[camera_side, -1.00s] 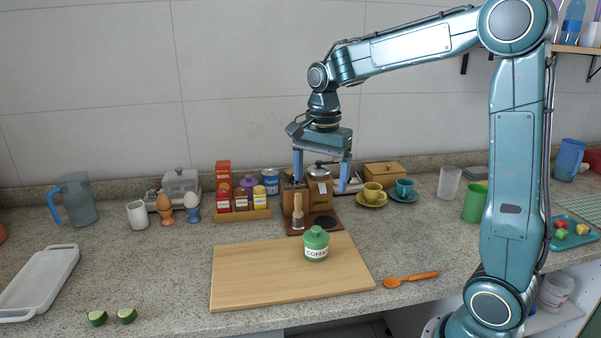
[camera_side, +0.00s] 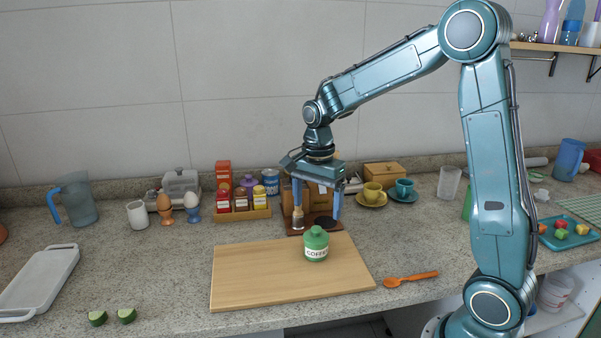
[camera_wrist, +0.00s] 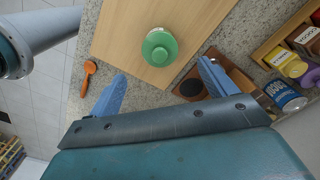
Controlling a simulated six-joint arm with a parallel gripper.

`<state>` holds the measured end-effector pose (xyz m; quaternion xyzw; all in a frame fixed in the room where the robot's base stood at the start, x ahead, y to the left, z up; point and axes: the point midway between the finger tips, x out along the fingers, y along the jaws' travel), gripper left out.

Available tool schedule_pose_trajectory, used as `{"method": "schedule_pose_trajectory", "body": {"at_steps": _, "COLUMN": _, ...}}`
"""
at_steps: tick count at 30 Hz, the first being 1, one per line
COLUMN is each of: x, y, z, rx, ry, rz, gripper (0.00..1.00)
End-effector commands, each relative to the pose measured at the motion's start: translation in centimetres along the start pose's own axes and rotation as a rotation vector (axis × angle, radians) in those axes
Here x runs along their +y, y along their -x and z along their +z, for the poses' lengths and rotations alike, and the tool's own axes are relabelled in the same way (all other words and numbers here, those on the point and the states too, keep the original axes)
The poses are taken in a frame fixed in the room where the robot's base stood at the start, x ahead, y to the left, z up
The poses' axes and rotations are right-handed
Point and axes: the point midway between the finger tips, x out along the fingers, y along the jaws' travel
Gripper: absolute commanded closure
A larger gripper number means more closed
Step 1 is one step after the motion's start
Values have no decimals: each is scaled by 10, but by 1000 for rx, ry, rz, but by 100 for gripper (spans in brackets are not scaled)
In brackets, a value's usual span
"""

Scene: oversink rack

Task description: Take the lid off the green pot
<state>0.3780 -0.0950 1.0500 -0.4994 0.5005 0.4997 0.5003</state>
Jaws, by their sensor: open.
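The green pot (camera_side: 316,250) is labelled as coffee and stands upright on the wooden board (camera_side: 245,285). Its green lid (camera_side: 316,234) with a round knob sits on top. In the wrist view the lid (camera_wrist: 158,47) shows from above, beyond the fingertips and roughly between their lines. My gripper (camera_side: 317,214) is open and empty. In the side view its fingers point down, above and behind the pot, apart from it. In the wrist view both blue fingers of the gripper (camera_wrist: 163,82) are spread wide.
A brown stand with a brush (camera_side: 299,218) is close behind the fingers. A spice rack (camera_side: 243,214) stands left of it, and yellow (camera_side: 372,194) and teal cups (camera_side: 404,188) stand right. An orange spoon (camera_side: 410,279) lies right of the board. The board around the pot is clear.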

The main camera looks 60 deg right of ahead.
Motion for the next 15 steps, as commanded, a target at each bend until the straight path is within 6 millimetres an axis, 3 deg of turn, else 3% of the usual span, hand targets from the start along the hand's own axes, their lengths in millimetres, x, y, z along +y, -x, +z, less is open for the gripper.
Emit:
{"method": "schedule_pose_trajectory", "body": {"at_steps": 6, "x": 0, "y": -20, "z": 0, "rx": 0, "ry": 0, "rz": 1, "gripper": 16}}
{"method": "schedule_pose_trajectory", "body": {"at_steps": 15, "x": 0, "y": -24, "z": 0, "rx": 0, "ry": 0, "rz": 0, "gripper": 16}}
